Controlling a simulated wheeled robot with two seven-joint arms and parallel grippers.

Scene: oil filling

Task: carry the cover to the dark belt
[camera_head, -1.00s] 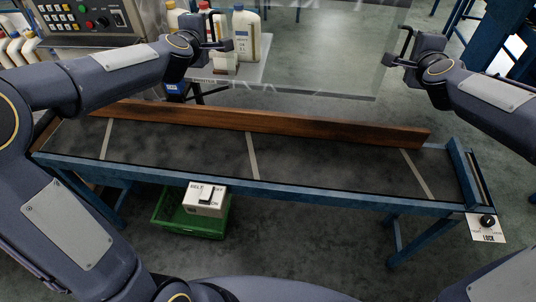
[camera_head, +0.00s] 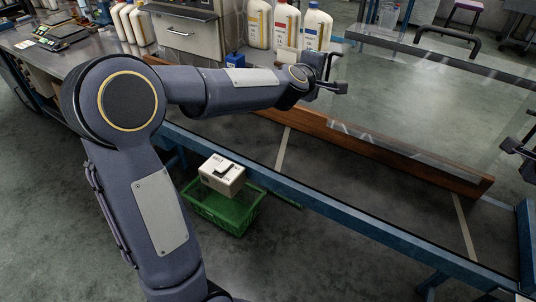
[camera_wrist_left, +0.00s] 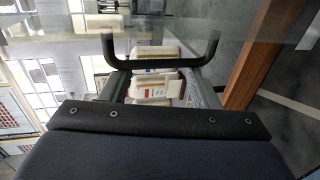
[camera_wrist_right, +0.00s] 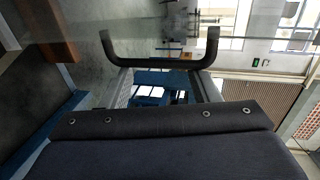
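The cover (camera_head: 420,105) looks like a large clear sheet behind the belt. A black curved handle (camera_head: 447,38) shows at its far edge; its outline and support are hard to make out. The dark belt (camera_head: 350,192) lies in a blue frame with pale cross strips. My right gripper (camera_head: 520,140) is partly cut off at the right edge. The right wrist view shows its fingers apart (camera_wrist_right: 160,45).
A brown board (camera_head: 395,158) runs along the belt's far side. Several bottles (camera_head: 287,25) stand behind it near my left gripper. A green crate (camera_head: 225,210) with a white box (camera_head: 222,175) is below the near edge. A bench with a scale (camera_head: 58,33) is at left.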

